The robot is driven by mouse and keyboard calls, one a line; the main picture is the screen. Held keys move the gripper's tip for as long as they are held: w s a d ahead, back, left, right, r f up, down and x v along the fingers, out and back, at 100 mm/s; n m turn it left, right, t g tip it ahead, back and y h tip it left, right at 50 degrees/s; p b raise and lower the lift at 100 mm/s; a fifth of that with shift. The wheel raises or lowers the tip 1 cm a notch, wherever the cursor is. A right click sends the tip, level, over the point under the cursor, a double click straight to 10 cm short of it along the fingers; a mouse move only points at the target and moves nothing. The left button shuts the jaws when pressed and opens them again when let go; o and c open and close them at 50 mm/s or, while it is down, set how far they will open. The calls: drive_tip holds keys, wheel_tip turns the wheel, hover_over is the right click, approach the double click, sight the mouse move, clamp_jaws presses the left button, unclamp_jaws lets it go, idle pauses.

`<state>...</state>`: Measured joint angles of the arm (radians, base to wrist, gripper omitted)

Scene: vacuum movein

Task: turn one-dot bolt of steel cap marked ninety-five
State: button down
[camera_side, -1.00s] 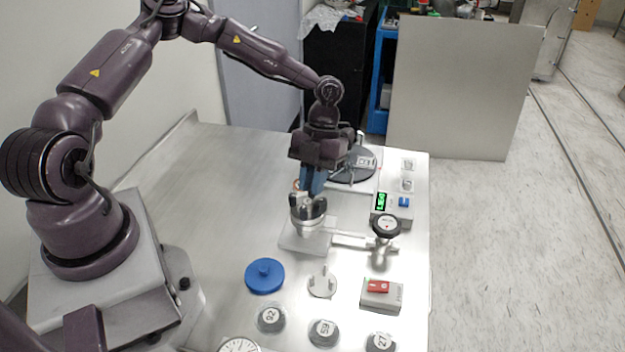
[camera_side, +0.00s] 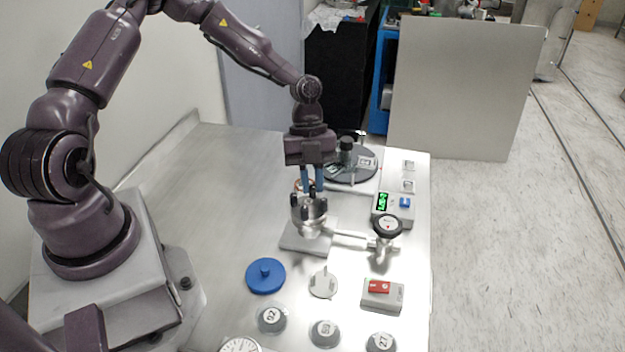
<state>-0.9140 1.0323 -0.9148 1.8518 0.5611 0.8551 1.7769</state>
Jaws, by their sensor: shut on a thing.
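A steel chamber (camera_side: 309,224) with a round steel top and several dark upright bolts around its rim stands on a pale square base in the middle of the table. I cannot read a ninety-five mark or the dots on the bolts from this view. My gripper (camera_side: 312,190) points straight down at the far side of the chamber's top. Its blue fingers are shut on a bolt at the rim, and the fingertips largely hide that bolt. A dark bolt (camera_side: 295,200) stands left of the fingers, and another (camera_side: 322,205) stands to the right.
A pipe joins the chamber to a valve with a black gauge (camera_side: 387,226). A green-display box (camera_side: 393,207) and dark round plate (camera_side: 365,168) stand behind. Blue lid (camera_side: 265,276), red switch (camera_side: 382,291) and numbered caps (camera_side: 272,319) lie in front. The table's left is clear.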

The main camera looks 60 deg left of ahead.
drive_tip(key=shift+n, duration=0.5)
drive_tip(key=c, duration=1.4)
unclamp_jaws()
drive_tip(key=shift+r, duration=0.1)
drive_tip(key=v, duration=1.3)
drive_tip(key=shift+s+a, duration=0.2)
drive_tip(key=shift+s, duration=0.05)
